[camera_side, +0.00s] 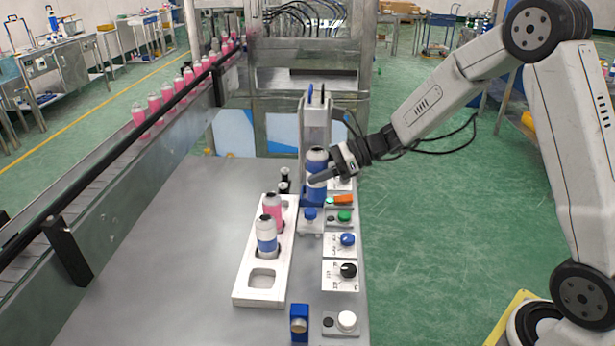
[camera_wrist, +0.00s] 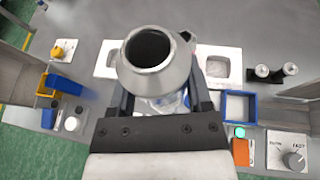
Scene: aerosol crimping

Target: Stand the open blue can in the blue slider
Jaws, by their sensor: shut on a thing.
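My gripper (camera_side: 325,174) is shut on the open blue can (camera_side: 317,160), which stands about upright in front of the column. In the wrist view the same can (camera_wrist: 158,52) shows its dark open mouth and grey shoulder between my fingers. The blue slider (camera_wrist: 240,107) is a square blue frame, empty, to the right of the can in the wrist view. The can is apart from it there. In the side view the can's lower end and the slider are hard to tell apart.
A white tray (camera_side: 257,295) holds a pink can (camera_side: 272,208) and a blue-and-white can (camera_side: 267,237); its near slot is empty. Two black-topped posts (camera_wrist: 274,70) stand beyond. An orange switch (camera_side: 344,199), green button (camera_side: 344,216) and several knobs line the right edge. The left tabletop is clear.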

